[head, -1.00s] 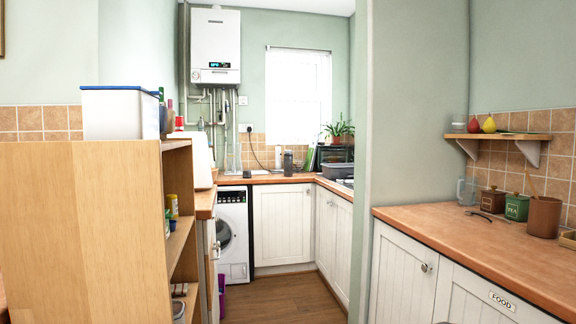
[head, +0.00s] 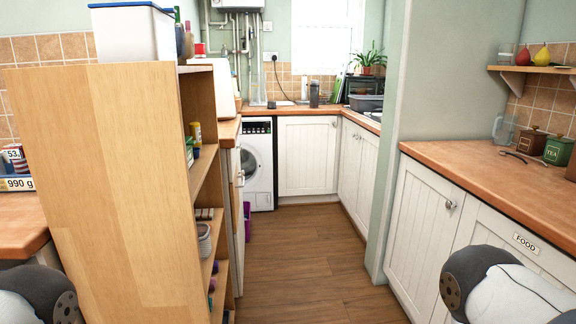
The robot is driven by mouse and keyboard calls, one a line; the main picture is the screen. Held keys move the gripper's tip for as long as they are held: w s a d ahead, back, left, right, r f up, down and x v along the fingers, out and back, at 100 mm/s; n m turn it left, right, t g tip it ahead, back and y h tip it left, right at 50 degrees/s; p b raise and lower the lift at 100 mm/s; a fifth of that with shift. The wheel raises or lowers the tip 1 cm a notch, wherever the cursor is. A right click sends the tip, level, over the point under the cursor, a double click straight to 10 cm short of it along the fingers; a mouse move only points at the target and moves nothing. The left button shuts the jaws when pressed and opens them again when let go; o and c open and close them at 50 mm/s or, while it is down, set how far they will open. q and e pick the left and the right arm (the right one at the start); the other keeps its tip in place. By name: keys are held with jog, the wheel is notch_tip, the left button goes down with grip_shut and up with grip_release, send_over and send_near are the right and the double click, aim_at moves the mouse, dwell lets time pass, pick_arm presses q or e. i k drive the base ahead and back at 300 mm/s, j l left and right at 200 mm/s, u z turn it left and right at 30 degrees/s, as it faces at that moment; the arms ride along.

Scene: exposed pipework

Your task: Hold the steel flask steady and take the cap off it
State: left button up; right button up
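A small dark grey upright cylinder (head: 314,94) stands on the far counter in front of the window. It may be the steel flask, but it is too small to be sure, and I cannot make out a cap. A paler upright object (head: 304,88) stands just left of it. Parts of my arms show in the bottom left and bottom right corners. Both of my grippers are out of view, and nothing of mine is near the far counter.
A wooden shelf unit (head: 95,190) stands close on the left with a white box (head: 130,32) on top. A wall end (head: 405,100) and a wooden counter (head: 490,180) bound the right. Clear wooden floor (head: 300,250) runs between them to the washing machine (head: 258,165).

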aim_at(314, 88)
jog(key=i+l+z, duration=0.1)
jog(key=i+l, duration=0.45)
jog(key=i, duration=0.3)
jog(key=i+l+z, duration=0.15)
jog(key=i+l, duration=0.15)
jog(key=i, duration=0.15)
jog(key=i+l+z, duration=0.1)
jog(key=i, duration=0.3)
jog(key=l, duration=0.1)
